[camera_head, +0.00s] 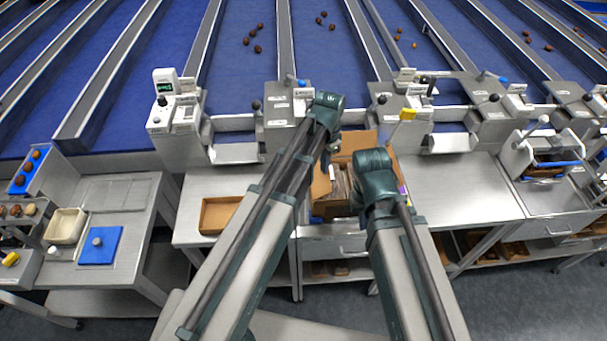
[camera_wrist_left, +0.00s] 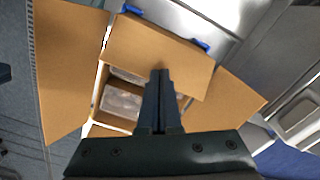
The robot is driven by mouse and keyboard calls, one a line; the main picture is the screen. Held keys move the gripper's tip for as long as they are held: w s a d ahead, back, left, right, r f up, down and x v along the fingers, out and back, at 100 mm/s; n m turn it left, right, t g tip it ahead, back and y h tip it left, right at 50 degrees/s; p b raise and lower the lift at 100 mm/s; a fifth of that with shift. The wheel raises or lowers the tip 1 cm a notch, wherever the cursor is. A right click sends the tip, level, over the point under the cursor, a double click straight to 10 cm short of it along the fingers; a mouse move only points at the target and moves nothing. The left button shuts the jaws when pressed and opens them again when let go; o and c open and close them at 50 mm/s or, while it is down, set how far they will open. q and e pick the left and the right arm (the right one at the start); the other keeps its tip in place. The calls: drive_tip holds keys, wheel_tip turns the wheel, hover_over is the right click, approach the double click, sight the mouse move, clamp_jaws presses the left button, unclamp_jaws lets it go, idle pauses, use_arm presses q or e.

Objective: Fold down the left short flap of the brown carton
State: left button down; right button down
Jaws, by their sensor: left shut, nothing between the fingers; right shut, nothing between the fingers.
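The open brown carton (camera_head: 321,187) stands on the steel table in the middle of the head view, partly hidden by my arms. Packed contents show inside it. In the left wrist view, the left short flap (camera_wrist_left: 150,45) spans the top of the opening; whether it slants inward is unclear. A long flap (camera_wrist_left: 65,70) spreads to the left and another flap (camera_wrist_left: 232,98) to the right. My left gripper (camera_wrist_left: 160,73) is shut and empty, its tips in front of the flap's lower edge; contact cannot be told. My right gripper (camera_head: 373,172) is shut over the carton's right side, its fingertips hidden.
A shallow brown tray (camera_head: 217,214) lies on the table left of the carton. The steel table (camera_head: 455,190) right of the carton is clear. Behind stand grey lane ends and blue belts (camera_head: 345,75) with scattered dates.

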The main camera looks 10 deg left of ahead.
use_arm(q)
drive_tip(key=shift+f+b, duration=2)
wheel_tip(320, 180, up, 11)
drive_tip(key=p, duration=1.1)
drive_tip(key=shift+r, duration=0.2)
drive_tip(key=shift+s+f, duration=0.1)
